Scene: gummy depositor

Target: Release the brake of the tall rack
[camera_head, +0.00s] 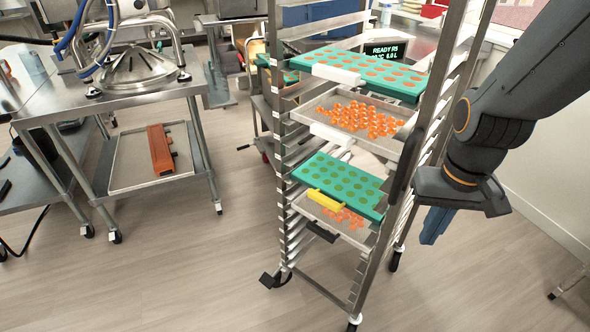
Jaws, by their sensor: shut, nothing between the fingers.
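The tall rack (285,150) is a metal frame on casters in the middle of the view, with trays on its shelves. A black pedal-like part, apparently the brake (268,279), sticks out at the foot of its left front post, by the floor. Whether it is pressed down I cannot tell. Another caster (355,323) shows at the bottom edge, and one more (396,260) at the right. My gripper (432,238), with blue fingers, is shut and empty. It hangs to the right of the rack in the picture, pointing down, well apart from the brake.
The rack holds green molds (350,180) and trays of orange gummies (362,118). A steel table (120,95) with a funnel-shaped machine stands at the left. The floor (180,270) in front and left of the rack is clear. A white wall is at the right.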

